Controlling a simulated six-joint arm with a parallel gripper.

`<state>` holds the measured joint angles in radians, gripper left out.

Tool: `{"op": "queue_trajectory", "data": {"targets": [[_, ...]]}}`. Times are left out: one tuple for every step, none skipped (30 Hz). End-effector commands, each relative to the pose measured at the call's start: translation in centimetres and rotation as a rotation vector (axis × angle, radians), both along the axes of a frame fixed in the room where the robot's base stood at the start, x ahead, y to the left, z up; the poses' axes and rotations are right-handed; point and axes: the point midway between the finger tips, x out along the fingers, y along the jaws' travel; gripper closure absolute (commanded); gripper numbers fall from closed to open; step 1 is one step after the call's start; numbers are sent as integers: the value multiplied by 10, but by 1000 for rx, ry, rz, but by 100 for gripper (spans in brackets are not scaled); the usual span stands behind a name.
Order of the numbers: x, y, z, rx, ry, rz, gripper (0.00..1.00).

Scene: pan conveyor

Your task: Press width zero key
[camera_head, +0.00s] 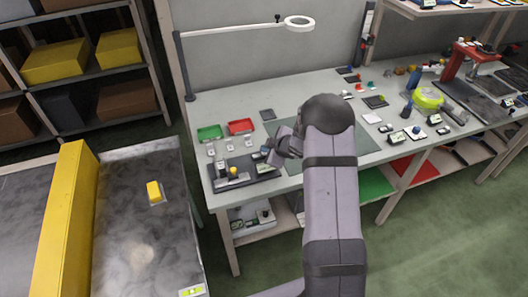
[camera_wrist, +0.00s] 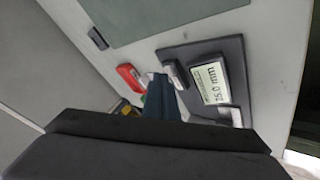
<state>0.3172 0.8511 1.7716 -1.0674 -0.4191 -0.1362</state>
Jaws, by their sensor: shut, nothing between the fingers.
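A dark gauge base (camera_head: 244,163) lies on the near left part of the workbench. In the wrist view the base (camera_wrist: 236,48) carries a tilted display (camera_wrist: 211,83) reading 25.0 mm. A small grey block (camera_wrist: 174,73) stands beside the display, and another pale block (camera_wrist: 237,117) is at its lower edge. I cannot tell which part is the width zero key. My gripper (camera_wrist: 160,82) is shut and empty, its fingertips over the left edge of the base near the grey block. In the head view my gripper (camera_head: 269,151) is just above the display end; contact cannot be told.
A green tray (camera_head: 210,132) and a red tray (camera_head: 241,126) stand behind the gauge. A ring lamp (camera_head: 299,23) overhangs the bench. A conveyor with a yellow block (camera_head: 155,191) is at left. The green mat (camera_head: 371,139) beside my arm is largely clear.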

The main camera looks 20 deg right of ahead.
Motion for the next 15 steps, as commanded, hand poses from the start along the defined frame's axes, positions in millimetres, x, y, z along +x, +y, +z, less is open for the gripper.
{"op": "queue_trajectory", "data": {"targets": [[-1, 0, -1, 0, 3, -1, 100], [-1, 0, -1, 0, 3, -1, 100], [-1, 0, -1, 0, 3, -1, 100], [-1, 0, -1, 0, 3, -1, 100], [-1, 0, -1, 0, 3, -1, 100], [-1, 0, -1, 0, 3, -1, 100], [-1, 0, 0, 0, 3, -1, 100], [-1, 0, 1, 0, 3, -1, 100], [-1, 0, 2, 0, 3, -1, 100], [-1, 0, 3, 0, 3, -1, 100], [-1, 0, 4, 0, 3, -1, 100], [-1, 0, 6, 0, 3, -1, 100], [-1, 0, 7, 0, 3, -1, 100], [-1, 0, 9, 0, 3, -1, 100], [-1, 0, 11, 0, 3, -1, 100]]}}
